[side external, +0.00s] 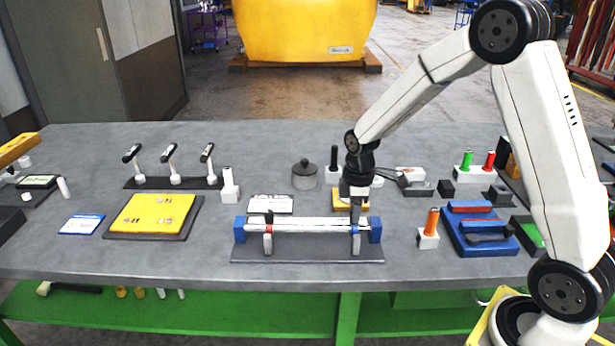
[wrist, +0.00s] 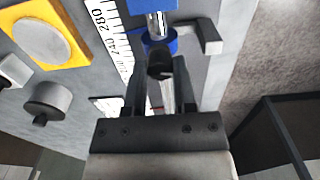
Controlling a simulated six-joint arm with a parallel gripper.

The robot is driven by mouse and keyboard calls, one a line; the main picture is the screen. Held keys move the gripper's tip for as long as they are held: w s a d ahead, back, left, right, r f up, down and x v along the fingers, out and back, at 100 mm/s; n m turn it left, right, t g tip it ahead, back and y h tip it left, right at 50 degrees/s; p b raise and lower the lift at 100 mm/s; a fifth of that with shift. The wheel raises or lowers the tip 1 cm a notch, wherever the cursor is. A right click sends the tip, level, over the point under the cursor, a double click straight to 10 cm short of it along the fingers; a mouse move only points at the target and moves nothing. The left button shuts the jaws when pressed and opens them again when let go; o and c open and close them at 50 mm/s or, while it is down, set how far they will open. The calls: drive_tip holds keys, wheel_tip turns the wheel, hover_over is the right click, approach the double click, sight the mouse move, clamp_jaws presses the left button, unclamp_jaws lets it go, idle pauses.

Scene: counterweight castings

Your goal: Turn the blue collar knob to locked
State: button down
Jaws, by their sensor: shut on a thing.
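A horizontal rail (side external: 310,226) between blue end blocks lies near the front of the table. A red collar (side external: 268,236) sits on its left part, and the blue collar (side external: 355,238) sits near its right end. The blue collar also shows in the wrist view (wrist: 158,41), with its dark knob (wrist: 160,66) in front of it. My gripper (side external: 356,216) points down over the blue collar. In the wrist view my gripper (wrist: 160,75) has its two dark fingers on either side of the knob, shut on it. I cannot tell the knob's setting; no lock marking is readable.
A scale strip (wrist: 112,35) runs beside the rail. A grey lidded pot (side external: 305,175) and a yellow plate (wrist: 75,35) lie behind the rail. An orange-handled stand (side external: 430,228) and a blue tray (side external: 478,235) are to the right. The table's front edge is close.

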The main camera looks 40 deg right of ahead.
drive_tip(key=m, duration=1.1)
drive_tip(key=shift+r+m, duration=0.1)
drive_tip(key=shift+m, duration=1.9)
drive_tip(key=shift+w, duration=0.1)
drive_tip(key=shift+c, duration=2.1)
unclamp_jaws()
drive_tip(key=shift+r, duration=3.9)
